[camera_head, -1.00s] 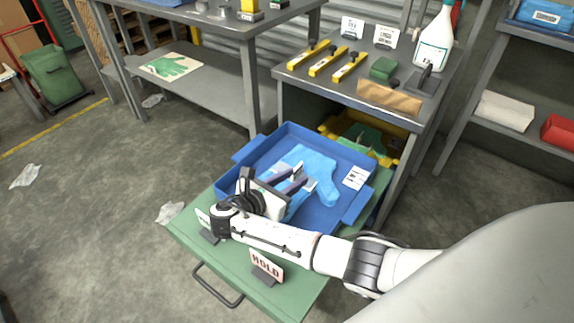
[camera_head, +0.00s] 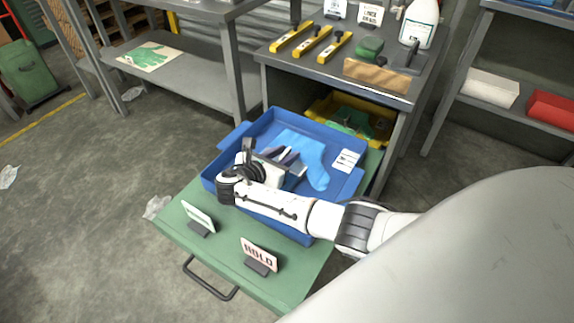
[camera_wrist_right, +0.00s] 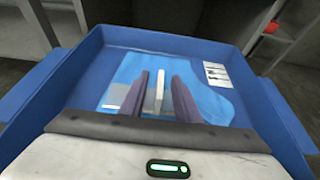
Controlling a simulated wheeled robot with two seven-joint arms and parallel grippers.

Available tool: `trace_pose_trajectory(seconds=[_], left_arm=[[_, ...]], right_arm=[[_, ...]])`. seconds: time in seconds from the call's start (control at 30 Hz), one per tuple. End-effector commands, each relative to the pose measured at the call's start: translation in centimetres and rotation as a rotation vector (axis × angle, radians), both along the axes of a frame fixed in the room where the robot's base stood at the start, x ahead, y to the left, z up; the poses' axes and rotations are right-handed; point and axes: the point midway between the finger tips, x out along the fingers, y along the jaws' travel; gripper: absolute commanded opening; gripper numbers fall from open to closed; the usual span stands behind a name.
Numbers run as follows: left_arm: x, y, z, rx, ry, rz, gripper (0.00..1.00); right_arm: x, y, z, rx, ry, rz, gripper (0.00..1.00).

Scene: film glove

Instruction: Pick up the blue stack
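The blue stack (camera_head: 305,150) is a flat, light-blue glove shape lying inside a blue tray (camera_head: 350,192). It also shows in the right wrist view (camera_wrist_right: 213,100), where a thin pale upright piece (camera_wrist_right: 159,88) stands on it. My right gripper (camera_head: 286,158) is over the stack inside the tray. In the wrist view its two dark fingers (camera_wrist_right: 160,90) are apart, with the pale piece between them and a visible gap on each side. I cannot tell whether the fingertips touch the stack. My left gripper is not in view.
The tray sits on a green pulled-out drawer (camera_head: 225,255) with a HOLD sign (camera_head: 259,252) and another sign (camera_head: 199,217) in front. A yellow tray (camera_head: 378,128) with green gloves is behind, under the grey bench (camera_head: 310,72). A white label (camera_head: 347,160) lies at the tray's right.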

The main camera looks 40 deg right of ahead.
Motion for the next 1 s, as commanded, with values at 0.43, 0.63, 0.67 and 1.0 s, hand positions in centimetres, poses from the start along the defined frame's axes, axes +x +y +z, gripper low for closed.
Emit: trace_pose_trajectory(seconds=[0.43, 0.63, 0.67, 1.0], left_arm=[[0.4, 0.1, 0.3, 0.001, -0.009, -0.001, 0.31], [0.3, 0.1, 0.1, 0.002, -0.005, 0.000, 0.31], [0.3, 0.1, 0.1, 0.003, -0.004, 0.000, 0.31], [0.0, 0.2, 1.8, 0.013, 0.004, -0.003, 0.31]], right_arm=[[0.0, -0.1, -0.1, 0.001, 0.000, 0.001, 0.00], [0.1, -0.1, 0.0, 0.000, 0.000, 0.001, 0.00], [0.1, -0.1, 0.0, 0.000, 0.000, 0.001, 0.00], [0.1, -0.1, 5.0, 0.002, -0.005, 0.000, 0.00]])
